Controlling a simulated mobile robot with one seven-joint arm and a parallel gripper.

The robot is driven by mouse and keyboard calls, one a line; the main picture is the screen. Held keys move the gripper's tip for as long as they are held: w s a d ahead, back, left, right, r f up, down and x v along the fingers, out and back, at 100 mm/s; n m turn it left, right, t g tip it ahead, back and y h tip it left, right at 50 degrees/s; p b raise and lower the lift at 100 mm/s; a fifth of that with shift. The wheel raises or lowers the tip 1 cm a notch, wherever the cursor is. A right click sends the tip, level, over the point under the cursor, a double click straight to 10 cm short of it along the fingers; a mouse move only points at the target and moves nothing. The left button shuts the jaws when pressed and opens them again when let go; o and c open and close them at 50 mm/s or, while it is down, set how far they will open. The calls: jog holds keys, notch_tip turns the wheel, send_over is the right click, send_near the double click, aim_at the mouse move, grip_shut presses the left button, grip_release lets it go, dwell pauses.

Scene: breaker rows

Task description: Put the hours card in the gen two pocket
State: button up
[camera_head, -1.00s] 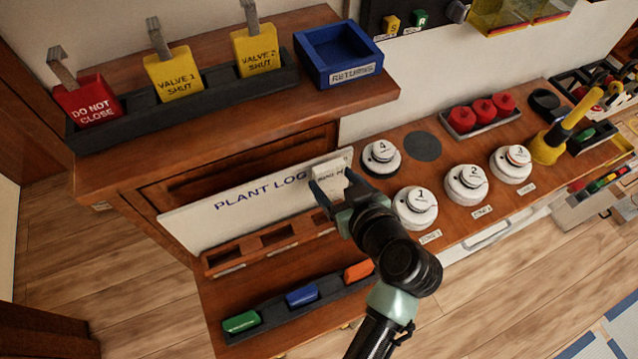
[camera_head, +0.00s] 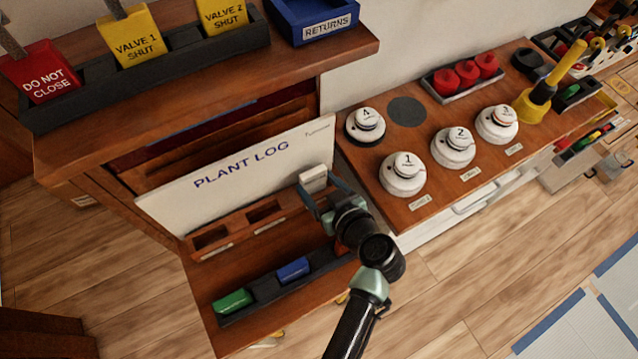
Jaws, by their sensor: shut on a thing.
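My gripper (camera_head: 322,190) is shut on a small white card (camera_head: 313,178), taken to be the hours card, with its writing not readable now. The card is upright in front of the right part of the white PLANT LOG board (camera_head: 240,168). A wooden pocket rack (camera_head: 238,226) runs along the foot of the board. Its left and middle pockets look empty. The card is at the rack's right end, where my gripper hides the pocket. I cannot tell whether the card is inside it or just above. The pocket labels are too small to read.
A dark tray (camera_head: 262,300) with a green block (camera_head: 233,301) and a blue block (camera_head: 293,269) lies in front of the rack. White numbered dials (camera_head: 403,175) stand on the wooden counter to the right. A shelf (camera_head: 200,110) with tags and a blue RETURNS tray (camera_head: 310,28) overhangs behind.

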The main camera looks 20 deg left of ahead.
jog(key=shift+f, duration=0.2)
jog(key=shift+f, duration=0.15)
jog(key=o, duration=1.3)
jog(key=shift+o, duration=0.2)
jog(key=shift+r, duration=0.2)
